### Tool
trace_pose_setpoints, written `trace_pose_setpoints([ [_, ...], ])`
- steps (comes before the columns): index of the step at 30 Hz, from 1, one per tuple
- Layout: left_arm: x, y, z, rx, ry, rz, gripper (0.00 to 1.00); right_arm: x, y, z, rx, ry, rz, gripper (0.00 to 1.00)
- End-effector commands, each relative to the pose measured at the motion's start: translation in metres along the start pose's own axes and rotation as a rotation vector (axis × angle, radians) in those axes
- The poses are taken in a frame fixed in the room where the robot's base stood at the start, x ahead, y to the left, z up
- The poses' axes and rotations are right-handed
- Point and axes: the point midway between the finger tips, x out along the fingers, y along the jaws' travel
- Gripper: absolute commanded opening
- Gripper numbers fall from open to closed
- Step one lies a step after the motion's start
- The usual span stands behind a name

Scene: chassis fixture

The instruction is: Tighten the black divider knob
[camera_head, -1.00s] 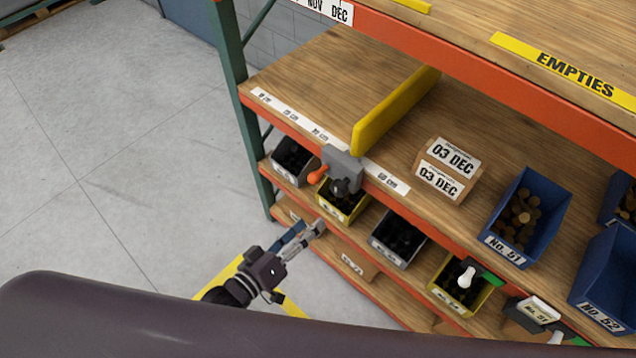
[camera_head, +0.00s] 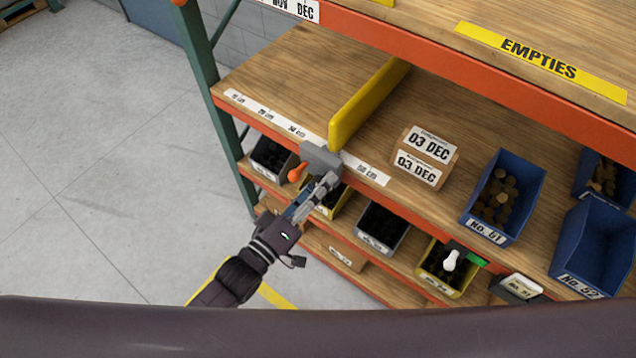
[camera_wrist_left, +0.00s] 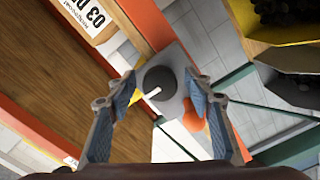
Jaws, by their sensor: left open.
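The black divider knob (camera_wrist_left: 160,82) is a round dark knob with a white pointer mark, on a grey clamp block (camera_wrist_left: 176,60) in the left wrist view. In the head view the grey block (camera_head: 320,157) sits at the shelf's front edge under the yellow divider (camera_head: 366,104), and my gripper hides the knob. An orange lever (camera_head: 296,173) sticks out left of the block. My left gripper (camera_head: 330,182) is open just in front of the block. In the left wrist view its fingertips (camera_wrist_left: 162,84) stand on both sides of the knob, with gaps visible. My right gripper is out of view.
A cardboard box (camera_head: 424,157) and a blue bin (camera_head: 503,199) stand on the shelf to the right. Open floor (camera_head: 90,180) lies to the left.

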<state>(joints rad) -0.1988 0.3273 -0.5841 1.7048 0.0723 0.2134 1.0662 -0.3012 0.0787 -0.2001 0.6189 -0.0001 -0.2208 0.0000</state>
Motion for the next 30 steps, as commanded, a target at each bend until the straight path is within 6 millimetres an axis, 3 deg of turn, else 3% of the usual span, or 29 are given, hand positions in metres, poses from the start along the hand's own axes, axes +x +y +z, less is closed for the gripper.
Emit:
trace_pose_setpoints([
  [5,0.0000,-0.0001,0.0000,0.000,0.000,0.000,0.46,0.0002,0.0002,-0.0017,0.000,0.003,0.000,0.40],
  [16,-0.0003,-0.0002,-0.0002,0.000,0.000,0.000,0.05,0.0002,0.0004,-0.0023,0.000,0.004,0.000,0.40],
  [30,-0.0003,0.0004,-0.0009,0.119,0.001,-0.001,0.05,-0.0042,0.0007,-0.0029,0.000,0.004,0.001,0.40],
])
